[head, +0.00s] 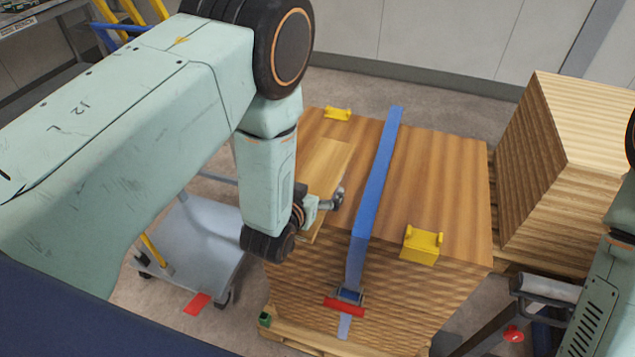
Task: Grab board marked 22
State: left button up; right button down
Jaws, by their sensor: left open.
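A narrow, lighter wooden board (326,164) lies on top of the strapped stack of boards (440,180), left of the blue strap. No number 22 is readable on it. My left gripper (335,202) is open at the board's near part, low over the stack top. The gripper and wrist hide part of the board. I cannot tell whether the fingers touch it. My right arm shows only at the right edge, and its gripper is out of view.
A blue strap (378,180) with a red ratchet (344,306) runs over the stack. Yellow corner guards sit on its near edge (422,244) and far edge (338,113). A grey cart (195,245) stands left. Another wood stack (570,160) stands right.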

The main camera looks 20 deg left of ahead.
pick_arm(q)
jog(key=shift+s+r, duration=0.1)
jog(key=shift+w+a+f, duration=0.2)
jog(key=shift+w+a, duration=0.05)
jog(key=c, duration=0.5)
jog(key=shift+s+d+r, duration=0.15)
jog(key=shift+d, duration=0.05)
jog(key=c, duration=0.4)
jog(key=shift+w+a, duration=0.1)
jog(key=shift+w, duration=0.1)
jog(key=c, duration=0.4)
